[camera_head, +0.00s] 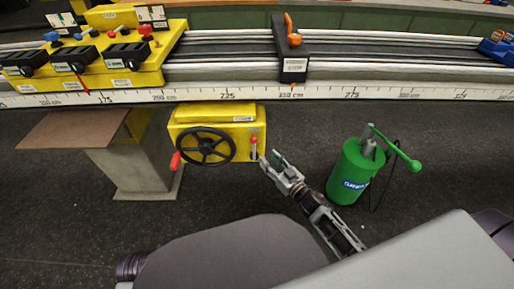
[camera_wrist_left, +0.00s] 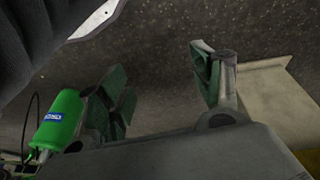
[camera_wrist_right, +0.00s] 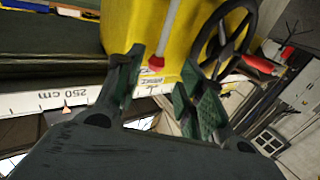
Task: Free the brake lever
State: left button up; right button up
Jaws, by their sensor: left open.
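The brake lever (camera_head: 254,146) is a thin light rod with a red knob on the right of the yellow handwheel box (camera_head: 215,113). In the right wrist view the lever's red knob (camera_wrist_right: 156,62) appears between my right fingertips, with its pale rod running up against the yellow box. My right gripper (camera_head: 270,160) is open just right of the lever in the head view; its fingers also show apart in the right wrist view (camera_wrist_right: 162,72). I see no contact with the lever. My left gripper (camera_wrist_left: 165,85) is open and empty above the dark floor, outside the head view.
A black handwheel (camera_head: 205,147) with a red handle (camera_head: 175,161) is left of the lever. A green hand pump (camera_head: 358,172) stands on the floor to the right. A rail with a scale (camera_head: 330,92) runs above, and a pedestal with a brown top (camera_head: 72,130) stands left.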

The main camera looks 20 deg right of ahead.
aim_at(254, 149)
pick_arm(q)
jog(key=shift+s+d+r+b, duration=0.15)
jog(key=shift+r+b, duration=0.3)
jog(key=shift+r, duration=0.15)
jog(key=shift+s+d+r+b, duration=0.1)
jog(key=shift+r+b, duration=0.3)
jog(key=shift+r, duration=0.2)
pick_arm(e)
jog(key=x, duration=0.9)
jog(key=shift+c, duration=0.4)
jog(key=c, duration=0.7)
pick_arm(q)
jog(key=shift+w+r+t, duration=0.15)
jog(key=shift+w+t, duration=0.1)
jog(key=shift+t, duration=0.05)
pick_arm(e)
grip_shut()
